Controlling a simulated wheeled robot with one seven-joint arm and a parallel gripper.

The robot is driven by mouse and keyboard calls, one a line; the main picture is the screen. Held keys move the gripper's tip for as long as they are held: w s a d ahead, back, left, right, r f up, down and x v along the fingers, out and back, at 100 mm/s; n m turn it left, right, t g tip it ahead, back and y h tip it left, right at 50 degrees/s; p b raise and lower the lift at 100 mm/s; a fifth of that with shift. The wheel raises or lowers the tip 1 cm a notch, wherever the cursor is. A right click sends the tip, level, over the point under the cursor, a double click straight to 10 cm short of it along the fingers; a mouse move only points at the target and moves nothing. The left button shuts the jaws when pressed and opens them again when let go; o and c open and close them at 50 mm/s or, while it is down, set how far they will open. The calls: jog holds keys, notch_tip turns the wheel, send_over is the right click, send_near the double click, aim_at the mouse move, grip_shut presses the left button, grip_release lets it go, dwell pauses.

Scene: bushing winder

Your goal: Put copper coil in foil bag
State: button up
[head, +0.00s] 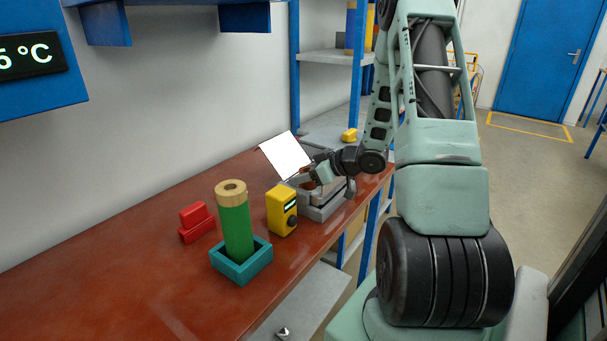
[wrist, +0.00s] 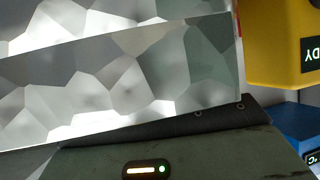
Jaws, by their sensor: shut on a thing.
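My gripper (head: 307,175) is at the grey tray (head: 326,208) near the far end of the red-brown bench. It is shut on the foil bag (head: 285,155), which shows as a bright, pale tilted sheet rising to the left of the fingers. In the wrist view the foil bag (wrist: 120,75) is a silvery, faceted sheet that fills the upper left, close in front of the dark gripper body. The fingertips' contact with it is mostly hidden. I cannot make out the copper coil in either view.
A yellow device (head: 282,211) stands just left of the tray; a yellow housing (wrist: 280,45) shows in the wrist view. A green cylinder (head: 237,230) stands in a teal holder (head: 225,264). A red block (head: 197,223) is behind. The bench's near left is clear.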

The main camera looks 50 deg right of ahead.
jog(key=o, duration=1.1)
jog(key=shift+f, duration=0.15)
jog(key=shift+c, duration=0.2)
jog(key=shift+s+a, duration=0.1)
jog(key=shift+r, duration=0.25)
jog(key=r+v, duration=0.1)
jog(key=v, duration=1.1)
jog(key=shift+p, duration=0.3)
